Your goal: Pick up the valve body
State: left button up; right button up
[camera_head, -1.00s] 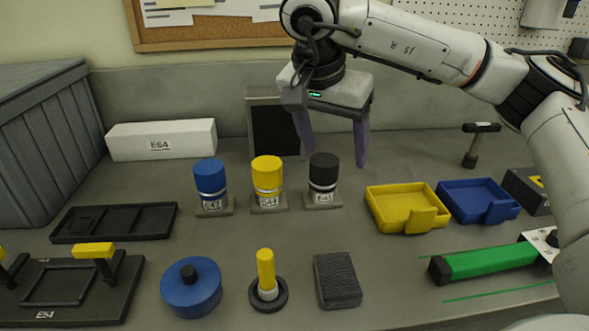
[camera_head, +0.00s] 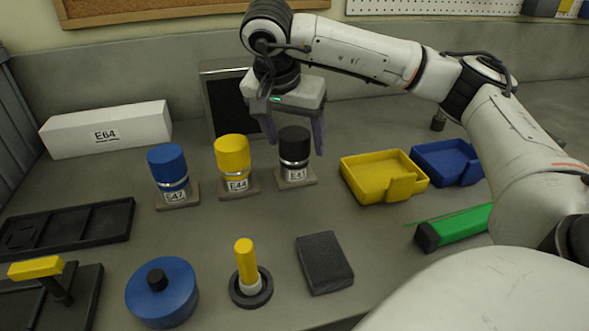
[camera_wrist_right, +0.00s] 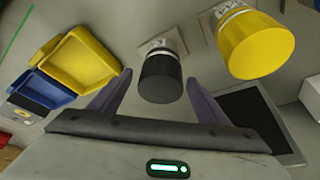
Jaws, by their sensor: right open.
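No part is marked as the valve body. Three capped cylinders stand upright on small square bases: blue E47 (camera_head: 168,170), yellow E44 (camera_head: 233,160) and black E41 (camera_head: 294,150). My right gripper (camera_head: 296,144) is open and empty, pointing down by the black cylinder, with a finger on each side of its cap in the picture. In the right wrist view the black cylinder (camera_wrist_right: 161,78) appears between the open fingers (camera_wrist_right: 158,80), with no clear contact. The yellow cylinder (camera_wrist_right: 256,45) is beside it. My left gripper is out of view.
Yellow (camera_head: 383,175) and blue (camera_head: 445,163) trays lie right of the cylinders. In front are a blue round part (camera_head: 162,295), a yellow-handled part (camera_head: 247,265) and a dark block (camera_head: 324,262). A white E64 box (camera_head: 108,128) and dark panel (camera_head: 229,101) stand behind.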

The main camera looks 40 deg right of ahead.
jog(key=shift+f, duration=0.2)
jog(key=shift+r, duration=0.1)
grip_shut()
